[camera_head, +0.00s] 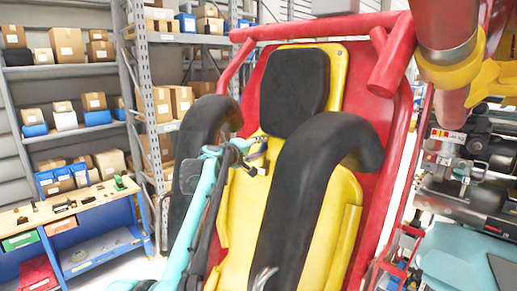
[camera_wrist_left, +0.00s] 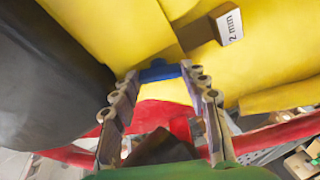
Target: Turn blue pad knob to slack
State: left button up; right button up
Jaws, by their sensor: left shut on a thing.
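The coaster seat has a yellow shell (camera_head: 340,215), a black headrest (camera_head: 294,90) and two thick black restraint arms (camera_head: 305,195). My left gripper (camera_head: 257,152) reaches in between the restraint arms, just below the headrest. In the left wrist view my left gripper (camera_wrist_left: 159,72) has its fingertips on either side of a small blue knob (camera_wrist_left: 158,71) and is shut on it. The knob sits against the yellow shell; its pointer or marks are not readable. A small block labelled "2 mm" (camera_wrist_left: 229,26) is on the yellow surface nearby. My right gripper is not distinguishable.
A red frame (camera_head: 395,130) surrounds the seat. Shelves with boxes (camera_head: 67,45) and a blue workbench (camera_head: 100,245) stand at the left. Machinery (camera_head: 480,150) crowds the right. A black restraint (camera_wrist_left: 50,80) is close to the left of my gripper.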

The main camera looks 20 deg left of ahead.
dwell(0.4)
pick_arm(q)
jog(key=o, duration=0.8)
jog(key=shift+o, duration=0.2)
jog(key=v, duration=1.2)
jog(key=shift+f, duration=0.1)
